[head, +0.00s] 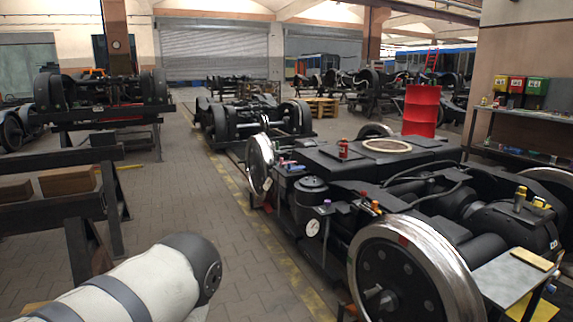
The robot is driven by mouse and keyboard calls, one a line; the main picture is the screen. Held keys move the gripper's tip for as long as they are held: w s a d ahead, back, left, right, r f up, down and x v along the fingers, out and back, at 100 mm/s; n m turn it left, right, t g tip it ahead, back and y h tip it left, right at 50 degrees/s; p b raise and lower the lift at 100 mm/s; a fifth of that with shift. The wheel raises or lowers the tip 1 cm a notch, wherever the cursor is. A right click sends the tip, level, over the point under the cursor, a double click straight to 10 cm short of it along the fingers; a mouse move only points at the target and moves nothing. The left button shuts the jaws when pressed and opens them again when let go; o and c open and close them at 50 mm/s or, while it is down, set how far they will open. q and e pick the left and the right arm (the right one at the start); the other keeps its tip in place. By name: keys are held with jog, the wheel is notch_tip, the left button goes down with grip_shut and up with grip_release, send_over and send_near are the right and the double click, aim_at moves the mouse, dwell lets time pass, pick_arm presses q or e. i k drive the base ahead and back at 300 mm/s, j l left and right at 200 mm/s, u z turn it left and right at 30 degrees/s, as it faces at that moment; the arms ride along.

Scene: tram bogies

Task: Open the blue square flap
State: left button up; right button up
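I cannot make out a blue square flap for certain. On the near bogie (330,160), a small blue part (296,168) shows beside pink and red ones near the far-left wheel. It is too small to tell its shape. Another small blue piece (550,288) shows at the lower right edge, beside the near wheel's side table. A white and dark link of my arm reaches in from the lower left and stays apart from the bogie. Neither gripper is in view.
The near bogie with large steel wheels (408,275) fills the right side. A small metal table (503,277) stands at its lower right. Dark racks (75,210) stand at left. The paved aisle (190,185) between is clear. A red barrel (421,108) stands behind the bogie.

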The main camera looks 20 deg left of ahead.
aim_at(289, 168)
jog(key=i+j+u, duration=0.35)
jog(key=i+j, duration=0.15)
jog(key=i, duration=0.25)
jog(key=i+j+u, duration=0.35)
jog(key=i, duration=0.45)
jog(key=i+u, duration=0.35)
jog(key=i, duration=0.4)
jog(key=i+j+z, duration=0.1)
jog(key=i+z, duration=0.35)
jog(key=i, duration=0.15)
jog(key=i+j+z, duration=0.3)
jog(key=i+z, duration=0.15)
jog(key=i+j+z, duration=0.45)
jog(key=i+j, duration=0.1)
jog(key=i, duration=0.05)
